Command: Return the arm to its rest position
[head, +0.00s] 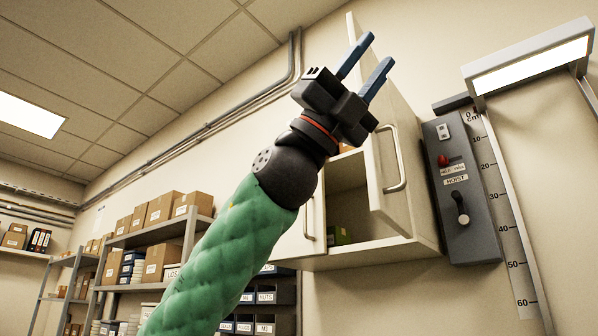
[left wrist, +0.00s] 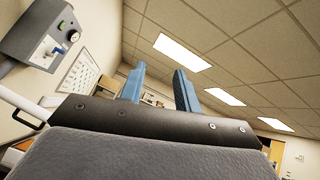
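My left arm comes up from the bottom of the head view in a green padded sleeve. My left gripper (head: 370,62) is raised high, in front of the wall cabinet, with its blue fingers pointing up and to the right. The fingers are apart with nothing between them. They also show apart and empty in the left wrist view (left wrist: 158,88), against the ceiling. My right gripper is in neither view.
A wall cabinet (head: 425,240) has a door (head: 386,150) standing open near my gripper. A hoist control box (head: 466,200), a ruler scale (head: 510,215) and a lamp (head: 530,58) are to the right. Shelves with boxes (head: 160,210) stand at left.

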